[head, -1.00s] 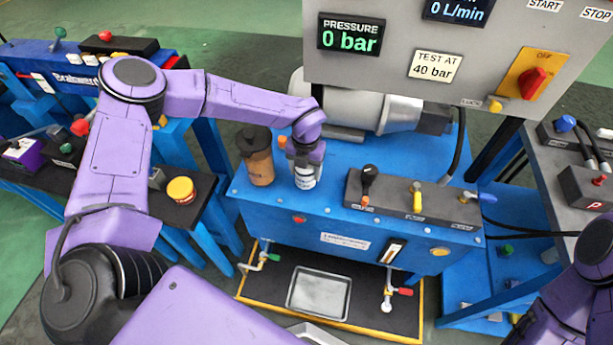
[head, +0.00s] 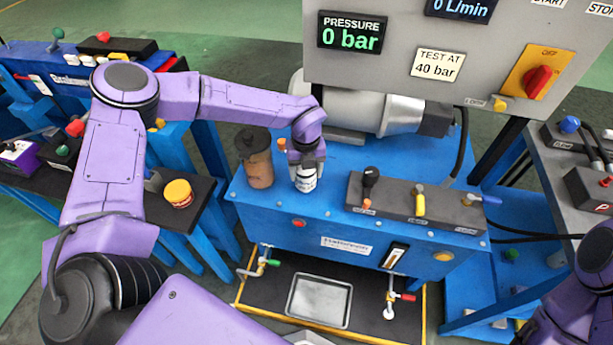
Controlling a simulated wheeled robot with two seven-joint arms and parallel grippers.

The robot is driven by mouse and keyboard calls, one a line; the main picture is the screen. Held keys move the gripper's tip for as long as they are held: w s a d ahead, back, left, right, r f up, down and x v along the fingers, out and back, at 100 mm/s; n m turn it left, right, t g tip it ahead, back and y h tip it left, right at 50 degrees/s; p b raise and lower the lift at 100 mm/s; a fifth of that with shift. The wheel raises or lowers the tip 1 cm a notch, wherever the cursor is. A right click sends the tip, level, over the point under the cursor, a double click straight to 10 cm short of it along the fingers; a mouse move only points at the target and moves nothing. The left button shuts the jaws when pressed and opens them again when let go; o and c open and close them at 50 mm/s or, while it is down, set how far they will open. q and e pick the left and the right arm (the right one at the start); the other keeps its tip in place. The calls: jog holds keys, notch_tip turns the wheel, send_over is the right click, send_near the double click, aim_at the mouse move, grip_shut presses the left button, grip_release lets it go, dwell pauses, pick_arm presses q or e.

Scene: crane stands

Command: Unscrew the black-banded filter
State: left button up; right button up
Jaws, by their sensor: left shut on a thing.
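A white filter (head: 306,183) stands upright on the blue test stand (head: 290,213), left of the lever block. My left gripper (head: 305,168) comes down over it from above and is shut on it. The fingers and wrist cover its upper part, and its black band shows only in part. In the head view my right arm enters at the lower right edge; its gripper is out of the picture.
A brown canister with a dark cap (head: 257,158) stands close left of the filter. A lever block (head: 415,203) is to the right. The grey panel (head: 460,50) overhangs behind, reading 0 bar. A metal tray (head: 319,299) lies below in front.

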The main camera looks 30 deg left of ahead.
pick_arm(q)
jog(key=shift+r+p, duration=1.45)
jog(key=shift+r, duration=0.6)
jog(key=shift+s+f, duration=0.1)
jog(key=shift+f, duration=0.05)
